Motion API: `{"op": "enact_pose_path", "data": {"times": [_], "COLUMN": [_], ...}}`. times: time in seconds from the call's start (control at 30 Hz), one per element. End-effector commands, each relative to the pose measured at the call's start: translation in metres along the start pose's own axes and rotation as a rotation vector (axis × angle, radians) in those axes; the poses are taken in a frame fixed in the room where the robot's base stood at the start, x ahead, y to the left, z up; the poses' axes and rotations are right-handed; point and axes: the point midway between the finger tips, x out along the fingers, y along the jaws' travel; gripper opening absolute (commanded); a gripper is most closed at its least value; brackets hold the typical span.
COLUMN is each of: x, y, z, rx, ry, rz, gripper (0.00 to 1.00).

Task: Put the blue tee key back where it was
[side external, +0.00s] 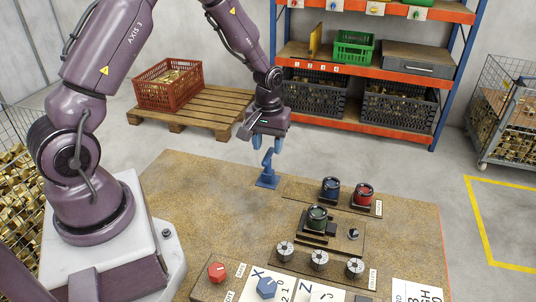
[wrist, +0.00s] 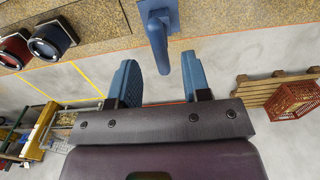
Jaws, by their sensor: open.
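A blue tee-shaped piece (side external: 267,163), which looks like the blue tee key, stands upright at the back edge of the worktable (side external: 200,215), on a flat blue base (side external: 267,182). In the wrist view the blue piece (wrist: 157,45) shows at the top middle, its end reaching toward the gap between the fingers. My gripper (side external: 268,145) is open just above it, blue fingers pointing down. In the wrist view my gripper (wrist: 160,82) has its fingers apart with nothing clamped between them. I cannot tell whether the key and the base are separate parts.
Blue (side external: 331,188) and red (side external: 363,194) chucks stand right of the key; a green chuck (side external: 317,216) sits nearer. Several grey collets (side external: 319,260) and a red knob (side external: 217,271) are at the front. The table left of the key is clear.

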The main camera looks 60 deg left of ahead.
Motion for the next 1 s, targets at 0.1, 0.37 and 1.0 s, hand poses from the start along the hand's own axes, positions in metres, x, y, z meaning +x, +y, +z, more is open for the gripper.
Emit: {"op": "enact_pose_path", "data": {"times": [0.1, 0.37, 1.0], "x": [-0.029, -0.07, -0.229], "y": [0.001, 0.0, -0.009], "z": [-0.001, 0.0, 0.13], "rx": [0.0, 0.001, 0.47], "ry": [0.005, 0.002, 0.283], "rz": [0.003, 0.001, 0.123], "gripper": [0.44, 0.44, 0.44]}}
